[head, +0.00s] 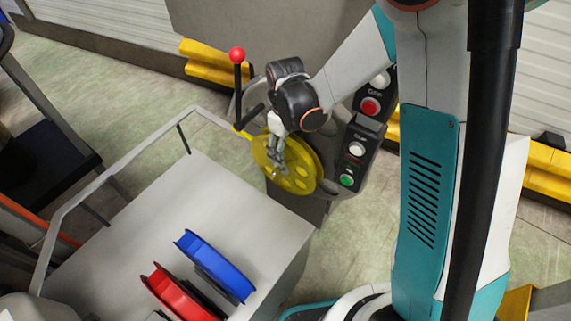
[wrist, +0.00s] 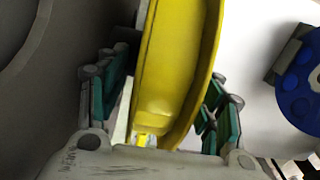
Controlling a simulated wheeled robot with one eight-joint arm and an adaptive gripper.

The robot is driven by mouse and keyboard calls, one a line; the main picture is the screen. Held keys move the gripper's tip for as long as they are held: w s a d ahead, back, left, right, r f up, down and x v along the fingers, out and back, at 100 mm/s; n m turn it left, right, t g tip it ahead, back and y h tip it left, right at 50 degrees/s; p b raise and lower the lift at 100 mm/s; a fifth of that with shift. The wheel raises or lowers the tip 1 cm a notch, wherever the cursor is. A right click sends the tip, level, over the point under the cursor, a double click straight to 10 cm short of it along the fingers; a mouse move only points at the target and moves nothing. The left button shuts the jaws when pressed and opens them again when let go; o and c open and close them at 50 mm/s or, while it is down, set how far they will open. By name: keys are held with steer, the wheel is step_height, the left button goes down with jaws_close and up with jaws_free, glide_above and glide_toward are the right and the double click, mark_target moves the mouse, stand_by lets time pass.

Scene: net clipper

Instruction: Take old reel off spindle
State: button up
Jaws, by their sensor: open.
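The yellow reel (head: 304,170) stands upright on the machine's front face in the head view. The spindle through it cannot be made out clearly. My gripper (head: 280,160) is at the reel, in front of its left part. In the wrist view my gripper (wrist: 164,95) is open, with one teal-padded finger on each side of the yellow reel's rim (wrist: 178,75). A gap shows between the right finger and the rim; the left finger is close to it, and contact cannot be told.
A grey cart (head: 205,185) stands left of the machine, carrying a blue reel (head: 215,268) and a red reel (head: 175,295). A red-knobbed lever (head: 237,57) rises beside the yellow reel. A button panel (head: 358,150) is to its right. The cart top's upper part is clear.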

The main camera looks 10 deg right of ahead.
jaws_close()
steer(key=shift+r, duration=0.1)
stand_by(0.3)
